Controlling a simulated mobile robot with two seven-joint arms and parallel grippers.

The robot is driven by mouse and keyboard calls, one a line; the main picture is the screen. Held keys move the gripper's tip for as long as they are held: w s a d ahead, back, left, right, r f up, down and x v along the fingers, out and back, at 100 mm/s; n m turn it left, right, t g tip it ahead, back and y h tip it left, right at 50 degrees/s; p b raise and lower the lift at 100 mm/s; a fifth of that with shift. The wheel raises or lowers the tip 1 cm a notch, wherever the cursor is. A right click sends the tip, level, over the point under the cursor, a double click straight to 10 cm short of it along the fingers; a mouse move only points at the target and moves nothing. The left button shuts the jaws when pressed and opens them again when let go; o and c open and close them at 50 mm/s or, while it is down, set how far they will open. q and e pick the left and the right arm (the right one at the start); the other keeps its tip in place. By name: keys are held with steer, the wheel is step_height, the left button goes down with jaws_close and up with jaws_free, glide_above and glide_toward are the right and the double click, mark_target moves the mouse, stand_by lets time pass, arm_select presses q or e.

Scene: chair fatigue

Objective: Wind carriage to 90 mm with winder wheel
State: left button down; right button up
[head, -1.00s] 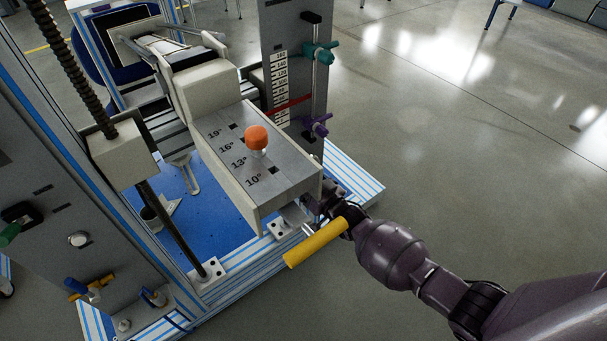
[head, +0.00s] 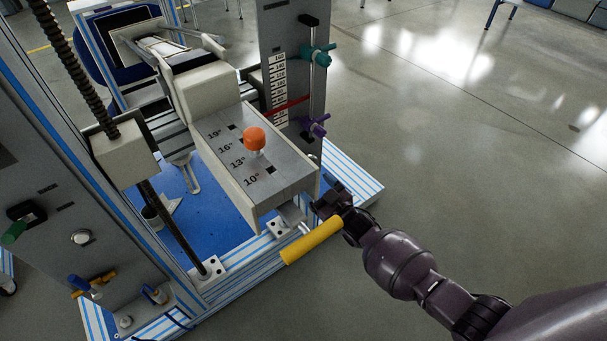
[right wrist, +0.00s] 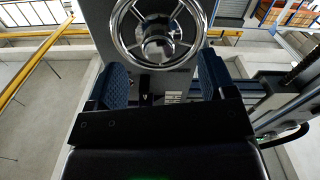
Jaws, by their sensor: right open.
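The winder wheel (right wrist: 158,28) is a chrome rim with spokes and a shiny hub, ahead of my right gripper in the right wrist view. I cannot pick it out in the head view. My right gripper (right wrist: 163,82) is open, its two blue-padded fingers apart below the wheel, with nothing between them. In the head view, my right gripper (head: 331,201) is beside the near end of the beige sloped housing (head: 262,160). A red pointer (head: 290,106) crosses the numbered scale (head: 279,85); its reading is too small to tell. My left gripper is not in view.
A yellow cylindrical grip (head: 312,240) sticks out close to my right gripper. An orange knob (head: 255,139) tops the sloped housing. Teal (head: 320,53) and purple (head: 316,126) clamps sit on a vertical rod. Open floor (head: 470,150) lies to the right.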

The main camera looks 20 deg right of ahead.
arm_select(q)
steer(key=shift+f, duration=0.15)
arm_select(e)
steer(key=n, duration=0.3)
steer(key=shift+n, duration=0.3)
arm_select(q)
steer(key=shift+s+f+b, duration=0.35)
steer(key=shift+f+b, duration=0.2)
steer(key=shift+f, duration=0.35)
arm_select(e)
steer(key=n, duration=0.8)
steer(key=shift+d, duration=0.15)
